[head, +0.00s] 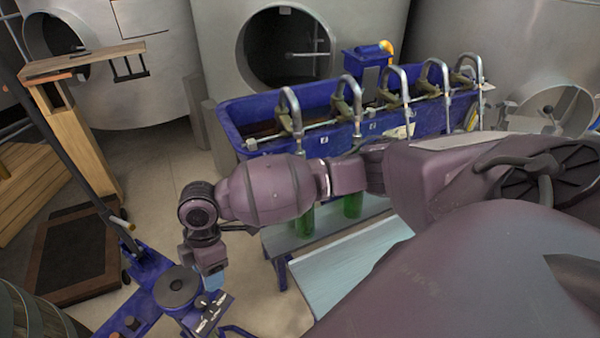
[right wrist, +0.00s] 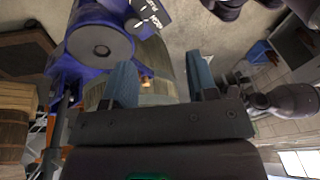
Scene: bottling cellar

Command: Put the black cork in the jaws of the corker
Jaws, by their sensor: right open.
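The blue corker (head: 150,268) stands at the lower left of the head view, with a round dark disc (head: 178,287) and a label plate. In the right wrist view the corker (right wrist: 92,18) is at the upper left, its disc (right wrist: 100,45) facing the camera. My right gripper (head: 212,284) is beside the disc and label plate; in the right wrist view the gripper (right wrist: 162,82) is open, its two blue-grey fingers apart. My left gripper is not in view.
A blue bottle filler (head: 240,112) with several metal spouts stands behind my right arm, green bottles (head: 304,222) below it. A barrel (head: 28,312) is at the lower left corner. Steel tanks (head: 210,40) line the back. Open floor (head: 165,165) lies left of the filler.

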